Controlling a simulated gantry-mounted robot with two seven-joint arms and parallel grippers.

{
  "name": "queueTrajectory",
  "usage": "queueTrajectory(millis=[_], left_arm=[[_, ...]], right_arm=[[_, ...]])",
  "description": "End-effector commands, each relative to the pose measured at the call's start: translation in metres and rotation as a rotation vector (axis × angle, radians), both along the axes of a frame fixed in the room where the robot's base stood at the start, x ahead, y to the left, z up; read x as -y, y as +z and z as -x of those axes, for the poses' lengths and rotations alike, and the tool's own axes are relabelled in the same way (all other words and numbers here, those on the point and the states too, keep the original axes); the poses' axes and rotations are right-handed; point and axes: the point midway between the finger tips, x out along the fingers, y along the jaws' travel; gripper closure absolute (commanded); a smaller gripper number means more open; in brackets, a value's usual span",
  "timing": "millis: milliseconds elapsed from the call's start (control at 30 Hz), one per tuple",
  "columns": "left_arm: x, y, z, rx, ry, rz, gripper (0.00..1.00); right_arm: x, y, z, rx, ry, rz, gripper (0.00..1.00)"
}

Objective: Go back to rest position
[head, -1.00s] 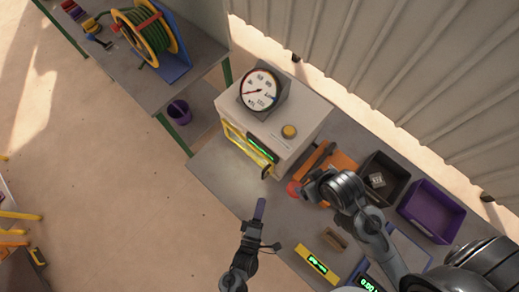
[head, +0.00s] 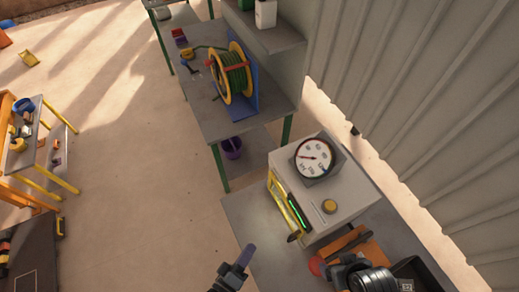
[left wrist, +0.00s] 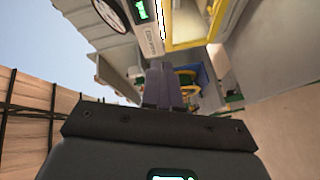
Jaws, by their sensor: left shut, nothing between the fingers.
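My left gripper (head: 246,256) shows at the bottom of the head view, its purple fingers together with nothing between them. The block press (head: 350,188) is a pale box with a round dial (head: 314,158), a yellow knob (head: 329,206) and a yellow-framed front with a green display. My right arm (head: 372,279) is cut off at the lower right; its fingers cannot be made out.
A grey table (head: 205,115) with a green hose reel (head: 233,78) stands behind. A purple bin (head: 232,148) is below it.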

Motion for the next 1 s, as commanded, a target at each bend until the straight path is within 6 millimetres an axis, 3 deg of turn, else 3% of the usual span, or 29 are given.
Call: queueTrajectory(millis=[33,133,333,500,600,800,1000], left_arm=[[-0.016,0.02,-0.015,0.005,0.01,-0.104,1.0],[-0.047,0.043,-0.037,-0.02,0.029,-0.325,1.0],[-0.112,0.082,-0.047,-0.148,0.023,-0.735,1.0],[-0.154,0.103,-0.025,-0.312,-0.056,-0.999,1.0],[-0.17,0.107,-0.003,-0.41,-0.137,-1.103,1.0],[-0.183,0.101,0.035,-0.56,-0.322,-1.224,1.0],[-0.186,0.094,0.052,-0.599,-0.435,-1.284,1.0]], right_arm=[[0.0,0.008,0.0,0.0,0.0,0.0,0.19],[0.0,0.014,0.0,0.001,-0.001,-0.001,0.19],[0.0,0.022,0.0,0.001,0.0,0.0,0.19],[0.0,0.023,0.0,0.0,0.001,0.001,0.19],[0.001,0.022,0.0,0.0,0.002,0.003,0.19],[0.001,0.022,0.0,0.0,0.004,0.007,0.19],[0.001,0.022,0.0,0.0,0.004,0.007,0.19]])
